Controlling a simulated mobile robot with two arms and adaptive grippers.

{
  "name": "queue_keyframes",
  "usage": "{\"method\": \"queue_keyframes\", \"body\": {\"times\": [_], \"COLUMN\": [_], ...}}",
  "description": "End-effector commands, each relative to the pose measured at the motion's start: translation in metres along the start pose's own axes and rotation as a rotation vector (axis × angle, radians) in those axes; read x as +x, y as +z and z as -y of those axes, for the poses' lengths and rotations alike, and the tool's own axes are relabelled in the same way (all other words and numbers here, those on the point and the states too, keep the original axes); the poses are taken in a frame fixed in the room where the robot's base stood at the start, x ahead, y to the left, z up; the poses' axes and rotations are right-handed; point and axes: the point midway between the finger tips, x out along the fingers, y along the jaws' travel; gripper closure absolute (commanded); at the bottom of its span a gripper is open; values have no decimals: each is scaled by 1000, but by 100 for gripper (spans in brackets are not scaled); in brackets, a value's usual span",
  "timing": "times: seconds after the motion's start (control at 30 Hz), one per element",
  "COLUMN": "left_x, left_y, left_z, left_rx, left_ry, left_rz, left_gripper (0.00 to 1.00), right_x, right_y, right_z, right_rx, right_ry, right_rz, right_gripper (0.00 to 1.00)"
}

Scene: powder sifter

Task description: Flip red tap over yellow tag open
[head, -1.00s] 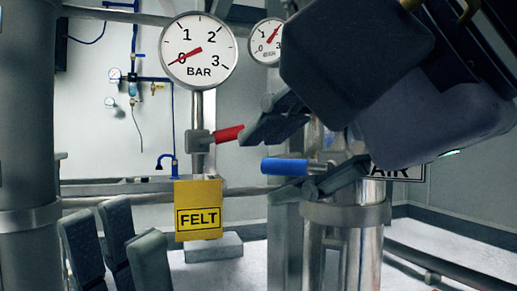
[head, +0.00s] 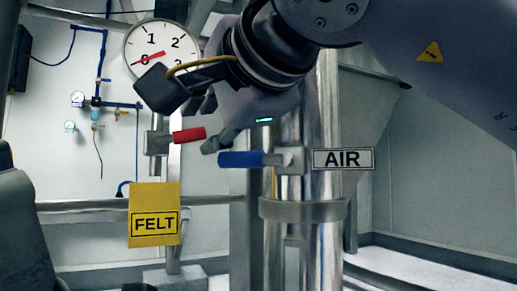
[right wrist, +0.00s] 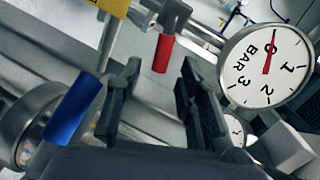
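The red tap (head: 189,135) sits above the yellow FELT tag (head: 154,201); its handle points sideways to the right in the head view. In the right wrist view the red handle (right wrist: 163,53) shows between the two fingertips, with a gap on each side. My right gripper (head: 207,122) is open and close to the handle's free end; its fingers also show in the right wrist view (right wrist: 160,78). Dark parts of my left arm or gripper show at the left and bottom edges of the head view; its fingers are not clear.
A blue tap (head: 241,159) with the AIR tag (head: 343,159) is just right of and below the red one, close to my right gripper. A BAR gauge (head: 150,45) stands above the red tap, partly covered by my gripper. Shiny vertical pipes (head: 322,110) stand to the right.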

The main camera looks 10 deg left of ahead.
Motion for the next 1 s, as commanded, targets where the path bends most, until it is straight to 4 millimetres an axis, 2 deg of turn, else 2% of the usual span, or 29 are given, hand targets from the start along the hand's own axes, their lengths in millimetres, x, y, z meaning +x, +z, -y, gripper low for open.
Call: {"method": "queue_keyframes", "body": {"times": [0.1, 0.23, 0.63, 1.0], "left_x": [-8, -12, -12, -12], "left_y": [-2, -3, -4, -4], "left_z": [-2, -2, -3, -3], "left_rx": [0, 0, 0, -1], "left_ry": [0, 0, 1, 1], "left_rz": [2, 2, 1, 1], "left_gripper": [65, 65, 65, 65], "right_x": [21, 35, 41, 41], "right_y": [1, 1, 0, 0], "right_z": [-3, -2, 0, 0], "right_rx": [1, 0, 0, 0], "right_ry": [2, 1, 0, 0], "right_rz": [0, 1, 0, 0], "right_gripper": [65, 65, 65, 90]}}
